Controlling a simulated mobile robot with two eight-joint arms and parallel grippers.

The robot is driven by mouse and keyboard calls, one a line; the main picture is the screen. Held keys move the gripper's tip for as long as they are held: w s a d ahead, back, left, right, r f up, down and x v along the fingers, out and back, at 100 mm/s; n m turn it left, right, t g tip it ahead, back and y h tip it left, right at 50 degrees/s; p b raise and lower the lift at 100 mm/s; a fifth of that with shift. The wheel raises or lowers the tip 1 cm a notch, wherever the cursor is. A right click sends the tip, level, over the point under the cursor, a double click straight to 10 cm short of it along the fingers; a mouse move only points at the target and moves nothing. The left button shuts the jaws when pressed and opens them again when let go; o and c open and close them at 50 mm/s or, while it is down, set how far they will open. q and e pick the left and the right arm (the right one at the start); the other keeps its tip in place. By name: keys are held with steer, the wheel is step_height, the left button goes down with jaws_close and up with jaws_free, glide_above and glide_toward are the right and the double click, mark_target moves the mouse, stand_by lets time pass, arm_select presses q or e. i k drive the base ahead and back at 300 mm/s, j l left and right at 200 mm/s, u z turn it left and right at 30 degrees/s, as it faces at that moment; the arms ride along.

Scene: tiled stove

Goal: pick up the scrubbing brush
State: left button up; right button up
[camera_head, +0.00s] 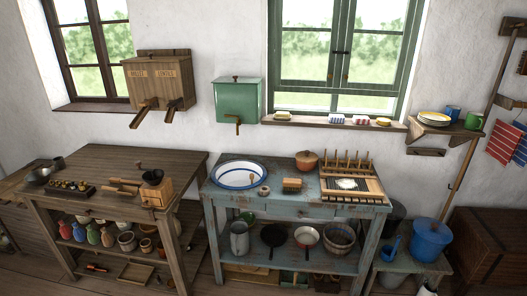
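What looks like the scrubbing brush (291,184) is a small tan block with bristles. It lies on top of the worn blue washstand (300,207), right of a white basin with a blue rim (239,174) and left of a wooden dish rack (350,186). A small round cup-like thing (264,191) stands between the basin and the brush. Neither of my grippers shows in the head view.
An orange-brown lidded pot (307,160) stands behind the brush. A green water tank (237,100) with a tap hangs above the basin. A brown wooden table (130,160) stands left, and a blue bucket (432,240) stands right. The washstand's front strip is mostly clear.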

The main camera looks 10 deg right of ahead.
mark_target(289, 183)
steer(key=i+l+u, duration=0.3)
steer(key=i+l, duration=0.3)
steer(key=i, duration=0.4)
steer(key=i+l+u, duration=0.25)
steer(key=i+l, duration=0.6)
steer(key=i, duration=0.1)
